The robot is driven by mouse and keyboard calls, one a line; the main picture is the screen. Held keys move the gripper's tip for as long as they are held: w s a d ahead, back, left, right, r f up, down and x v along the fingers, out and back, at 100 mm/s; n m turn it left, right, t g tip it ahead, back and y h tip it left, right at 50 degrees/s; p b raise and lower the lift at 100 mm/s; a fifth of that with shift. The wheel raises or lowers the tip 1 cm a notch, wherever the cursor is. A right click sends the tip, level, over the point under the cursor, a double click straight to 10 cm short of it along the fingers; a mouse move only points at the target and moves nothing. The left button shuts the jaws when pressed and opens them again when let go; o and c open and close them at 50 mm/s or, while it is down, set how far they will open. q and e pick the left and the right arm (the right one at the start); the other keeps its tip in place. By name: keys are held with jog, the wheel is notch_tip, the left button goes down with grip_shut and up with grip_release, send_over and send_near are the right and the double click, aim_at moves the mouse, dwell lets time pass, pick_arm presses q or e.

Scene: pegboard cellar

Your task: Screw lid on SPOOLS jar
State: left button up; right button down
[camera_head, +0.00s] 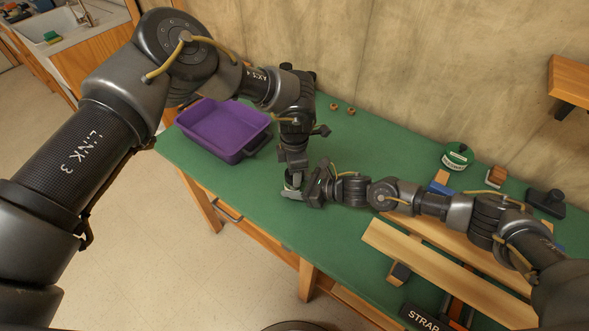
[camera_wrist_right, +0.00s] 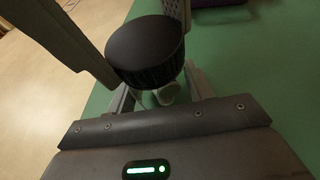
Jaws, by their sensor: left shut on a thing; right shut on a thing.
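The black lid (camera_wrist_right: 145,45) has a ribbed side and shows large in the right wrist view. My left gripper (camera_head: 291,183) comes down from above and is shut on the lid, with a grey finger on either side. A pale jar (camera_wrist_right: 166,95) shows in part just below the lid. My right gripper (camera_head: 302,192) reaches in from the right and is shut on the jar. I cannot tell whether lid and jar touch. The jar's label is not readable, and the grippers hide most of the jar in the head view.
A purple tray (camera_head: 224,128) stands at the back left of the green table (camera_head: 228,188). A labelled green jar with a dark top (camera_head: 457,156) stands at the back right. Pale boards (camera_head: 440,262) lie at the front right. Two small brown pieces (camera_head: 342,109) lie near the wall.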

pick_arm(q)
jog(key=m, duration=0.2)
jog(key=shift+m, duration=0.3)
jog(key=o, duration=1.1)
jog(key=shift+r, duration=0.1)
jog(key=shift+r, duration=2.2)
jog(key=shift+c, duration=0.5)
